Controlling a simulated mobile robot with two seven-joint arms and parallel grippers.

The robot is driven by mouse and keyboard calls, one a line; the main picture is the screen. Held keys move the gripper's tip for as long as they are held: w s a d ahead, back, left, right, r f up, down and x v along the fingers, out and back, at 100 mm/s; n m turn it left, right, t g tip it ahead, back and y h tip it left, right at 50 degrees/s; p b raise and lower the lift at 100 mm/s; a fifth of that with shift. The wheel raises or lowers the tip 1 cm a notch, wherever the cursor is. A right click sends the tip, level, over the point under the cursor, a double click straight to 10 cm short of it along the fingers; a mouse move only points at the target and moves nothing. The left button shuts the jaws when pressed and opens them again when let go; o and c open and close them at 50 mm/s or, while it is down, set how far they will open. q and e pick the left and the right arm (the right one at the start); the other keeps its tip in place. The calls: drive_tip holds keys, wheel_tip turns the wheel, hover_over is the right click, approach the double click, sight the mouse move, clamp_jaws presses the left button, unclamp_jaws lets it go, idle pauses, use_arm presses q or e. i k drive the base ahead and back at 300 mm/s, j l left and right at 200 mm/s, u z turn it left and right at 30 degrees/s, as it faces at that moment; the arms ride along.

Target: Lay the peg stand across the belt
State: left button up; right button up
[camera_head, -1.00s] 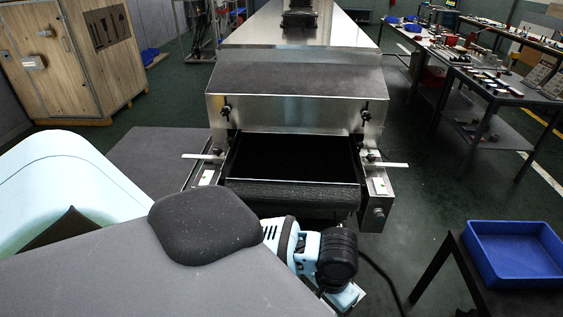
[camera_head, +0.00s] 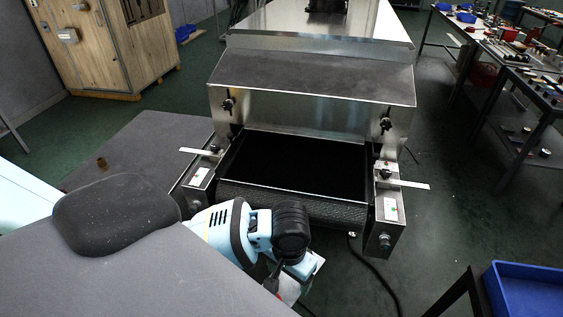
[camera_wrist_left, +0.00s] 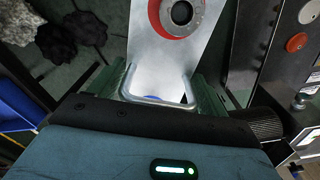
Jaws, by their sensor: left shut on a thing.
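The dryer's black belt (camera_head: 298,165) lies flat at the mouth of the metal tunnel in the head view, and the part of it that I see is bare. My left gripper (camera_wrist_left: 160,92) is shut on a pale metal piece (camera_wrist_left: 165,60) with a red ring around a dark hole, which I take to be the peg stand. Its far end runs out of the left wrist view. In the head view my left wrist is in front of the belt's near end and mostly hides the gripper; a whitish, reddish bit shows below it. My right gripper is not in view.
Metal arms stick out on both sides of the mouth, one at the left (camera_head: 200,152) and one at the right (camera_head: 402,183). A blue bin (camera_head: 525,290) is at the lower right. A wooden crate (camera_head: 105,45) stands far left. Loaded tables (camera_head: 545,90) line the right.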

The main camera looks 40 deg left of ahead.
sight(297, 169)
drive_tip(key=i+l+u, duration=0.1)
drive_tip(key=i+u, duration=0.2)
drive_tip(key=i+l+u, duration=0.15)
drive_tip(key=i+u, duration=0.15)
drive_tip(key=i+l+u, duration=0.35)
drive_tip(key=i+l, duration=0.3)
